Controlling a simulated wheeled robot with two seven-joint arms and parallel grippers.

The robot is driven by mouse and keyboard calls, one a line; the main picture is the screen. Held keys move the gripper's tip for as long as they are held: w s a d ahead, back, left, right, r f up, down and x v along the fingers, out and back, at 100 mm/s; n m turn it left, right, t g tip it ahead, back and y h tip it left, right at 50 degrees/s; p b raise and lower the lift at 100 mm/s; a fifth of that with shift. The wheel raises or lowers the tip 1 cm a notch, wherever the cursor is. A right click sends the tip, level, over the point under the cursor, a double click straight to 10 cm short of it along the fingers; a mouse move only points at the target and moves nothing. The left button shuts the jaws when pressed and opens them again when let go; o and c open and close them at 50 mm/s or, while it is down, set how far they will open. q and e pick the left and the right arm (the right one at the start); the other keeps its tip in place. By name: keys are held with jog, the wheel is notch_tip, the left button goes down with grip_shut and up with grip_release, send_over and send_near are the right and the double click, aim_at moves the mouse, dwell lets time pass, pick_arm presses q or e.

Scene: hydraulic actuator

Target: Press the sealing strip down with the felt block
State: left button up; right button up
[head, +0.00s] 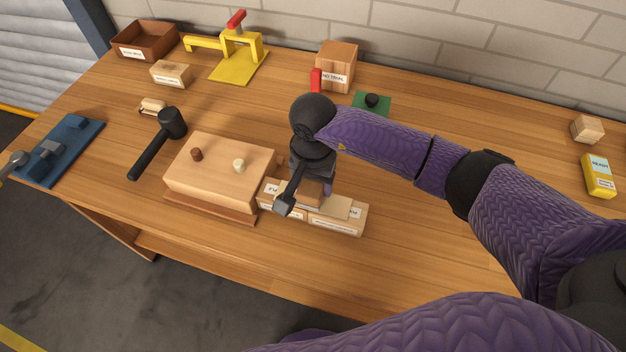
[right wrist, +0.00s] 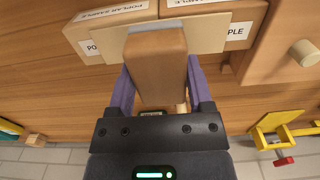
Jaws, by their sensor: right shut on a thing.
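My right gripper (head: 311,188) is shut on a brown felt block (right wrist: 155,62), with its two purple fingers on either side of it. A pale grey layer (right wrist: 155,27) shows at the block's far end. A flat beige strip (right wrist: 205,32) lies across two pale wooden sample boxes, and it also shows in the head view (head: 337,207). The block's end is at the strip, partly covering it; I cannot tell whether they touch. The sample boxes (head: 335,226) carry white labels. My left gripper is not in view.
A large wooden box with two knobs (head: 218,175) stands just left of the samples. A black mallet (head: 158,140), blue fixture (head: 62,150), yellow clamp (head: 238,60) and brown tray (head: 146,40) are farther left. The table right of the samples is mostly clear.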

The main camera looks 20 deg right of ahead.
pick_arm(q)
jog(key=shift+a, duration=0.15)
pick_arm(e)
jog(key=shift+s+f, duration=0.1)
jog(key=shift+r, duration=0.25)
notch_tip(320, 180, up, 7)
jog(key=p, duration=0.5)
jog(key=shift+f, duration=0.1)
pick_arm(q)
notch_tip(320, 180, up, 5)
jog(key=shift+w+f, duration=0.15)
pick_arm(e)
jog(key=shift+f, duration=0.1)
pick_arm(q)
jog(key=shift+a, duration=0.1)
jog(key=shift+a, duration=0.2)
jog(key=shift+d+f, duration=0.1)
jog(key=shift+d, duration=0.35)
